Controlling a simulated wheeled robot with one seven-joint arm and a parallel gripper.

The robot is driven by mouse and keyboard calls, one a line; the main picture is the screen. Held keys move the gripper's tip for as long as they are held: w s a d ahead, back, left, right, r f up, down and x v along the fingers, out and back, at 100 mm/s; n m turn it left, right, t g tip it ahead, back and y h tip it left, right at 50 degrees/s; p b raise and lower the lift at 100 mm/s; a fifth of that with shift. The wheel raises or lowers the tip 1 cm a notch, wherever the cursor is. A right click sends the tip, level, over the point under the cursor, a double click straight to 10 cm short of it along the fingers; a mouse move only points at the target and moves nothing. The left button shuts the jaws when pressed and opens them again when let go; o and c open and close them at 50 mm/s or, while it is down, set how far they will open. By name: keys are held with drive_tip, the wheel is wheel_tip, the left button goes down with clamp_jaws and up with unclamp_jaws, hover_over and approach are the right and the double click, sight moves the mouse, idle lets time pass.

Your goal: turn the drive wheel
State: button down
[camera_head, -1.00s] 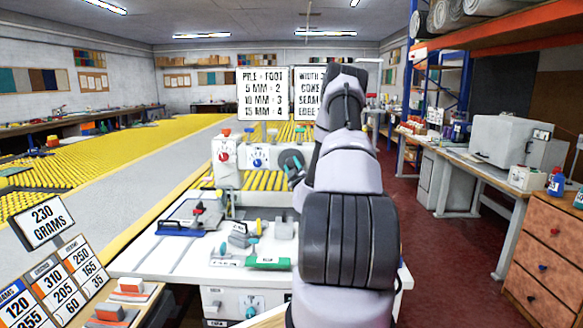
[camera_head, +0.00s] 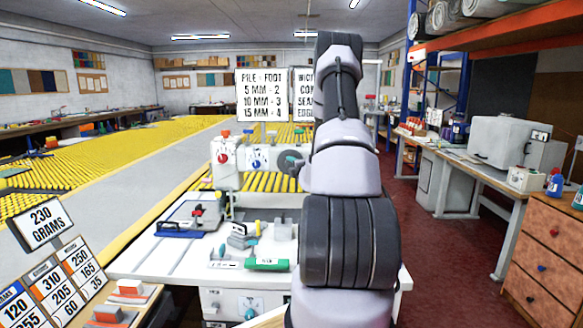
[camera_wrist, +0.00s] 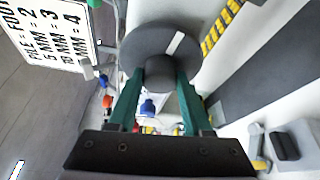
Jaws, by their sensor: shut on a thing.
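The drive wheel (camera_head: 289,158) is a dark round disc on the right end of the white binding machine (camera_head: 227,176). My arm partly covers it in the head view. In the wrist view the wheel (camera_wrist: 140,42) fills the top middle, with a pale stripe on its face right of the hub. My gripper (camera_wrist: 160,76) has its two green fingers on either side of the dark round hub (camera_wrist: 160,73) at the wheel's centre. It is shut on that hub. The exact finger contact is partly hidden in the head view.
The white machine table (camera_head: 140,262) carries a blue-based tool (camera_head: 180,232) and a green-handled tool (camera_head: 266,264) in front of the machine. Sign boards (camera_head: 262,95) stand above the machine. A workbench (camera_head: 470,168) is at the right, with red floor between.

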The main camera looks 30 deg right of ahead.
drive_tip(key=n+g, duration=0.1)
drive_tip(key=n, duration=0.2)
drive_tip(key=shift+a+r, duration=0.1)
drive_tip(key=shift+a, duration=0.05)
drive_tip(key=shift+n+g+h, duration=0.6)
drive_tip(key=shift+n+g, duration=0.2)
drive_tip(key=shift+n, duration=0.6)
drive_tip(key=shift+c, duration=1.6)
unclamp_jaws()
drive_tip(key=shift+w, duration=0.1)
drive_tip(key=shift+r, duration=0.1)
drive_tip(key=v, duration=1)
drive_tip(key=shift+s+a, duration=0.2)
drive_tip(key=shift+s, duration=0.15)
